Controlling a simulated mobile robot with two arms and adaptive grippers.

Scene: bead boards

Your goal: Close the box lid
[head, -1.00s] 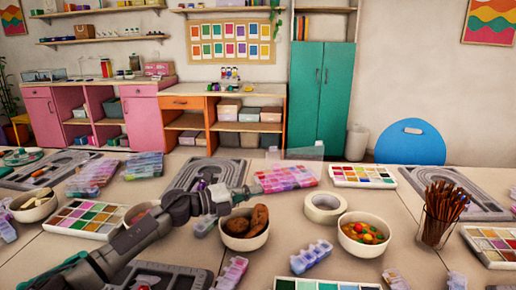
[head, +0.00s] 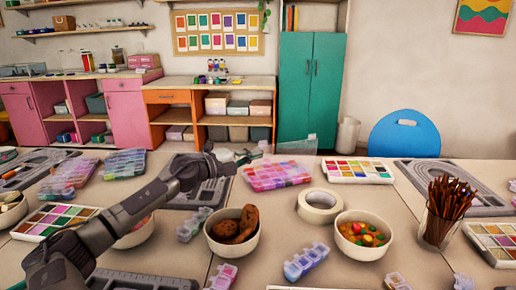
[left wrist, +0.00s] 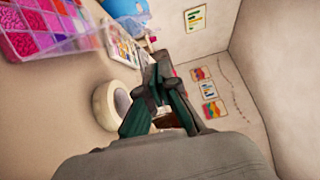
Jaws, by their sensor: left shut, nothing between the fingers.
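The bead box (head: 277,176) holds pink, red and purple beads in compartments and lies on the table, centre of the head view. Its clear lid (head: 297,146) stands open along the far side, and is hard to see. The box also shows at the upper left of the left wrist view (left wrist: 45,28). My left gripper (head: 250,156) is shut and empty, near the box's far left corner, close to the lid's left end. I cannot tell whether it touches the lid. In the left wrist view its fingers (left wrist: 154,84) are together. My right gripper is not in view.
A tape roll (head: 320,206), a bowl of cookies (head: 232,233) and a bowl of colourful beads (head: 362,236) stand nearer. A paint palette (head: 357,172) lies right of the box. A glass of brown sticks (head: 440,220) stands farther right.

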